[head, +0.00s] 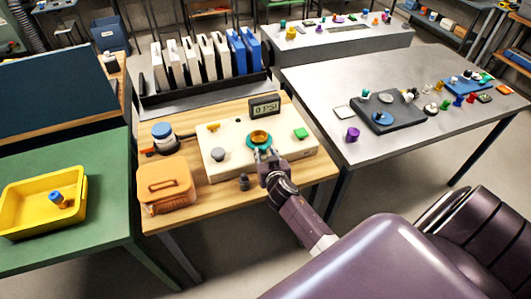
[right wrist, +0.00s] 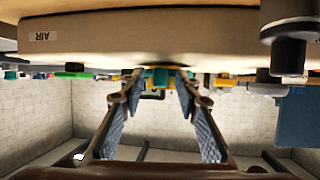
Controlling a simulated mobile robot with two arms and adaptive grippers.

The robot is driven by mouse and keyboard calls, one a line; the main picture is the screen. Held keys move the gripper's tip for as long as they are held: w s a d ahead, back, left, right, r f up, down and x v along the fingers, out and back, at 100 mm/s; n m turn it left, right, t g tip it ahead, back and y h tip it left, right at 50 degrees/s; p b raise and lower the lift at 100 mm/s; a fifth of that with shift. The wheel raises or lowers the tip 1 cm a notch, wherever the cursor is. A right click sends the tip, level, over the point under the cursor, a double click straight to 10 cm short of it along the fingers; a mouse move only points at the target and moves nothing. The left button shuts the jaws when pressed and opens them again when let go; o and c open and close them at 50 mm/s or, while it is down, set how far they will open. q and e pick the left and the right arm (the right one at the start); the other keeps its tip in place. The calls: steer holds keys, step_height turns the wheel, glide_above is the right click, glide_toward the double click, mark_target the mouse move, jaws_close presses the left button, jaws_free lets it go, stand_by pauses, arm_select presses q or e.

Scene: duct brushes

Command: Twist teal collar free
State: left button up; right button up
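The teal collar (head: 248,142) circles a gold-orange ring on the cream panel (head: 220,160) of the wooden table. My right gripper (head: 266,153) is at the collar's near side, its two fingers apart and pointing at it. In the right wrist view the fingers (right wrist: 158,84) stand well apart, with teal and orange parts of the collar (right wrist: 160,73) showing between and beyond the tips. I see no firm grip on it; whether a tip touches it is hard to tell. My left gripper is not in view.
A small dark peg (head: 244,183) stands near the panel's front edge.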

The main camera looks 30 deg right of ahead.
jaws_close()
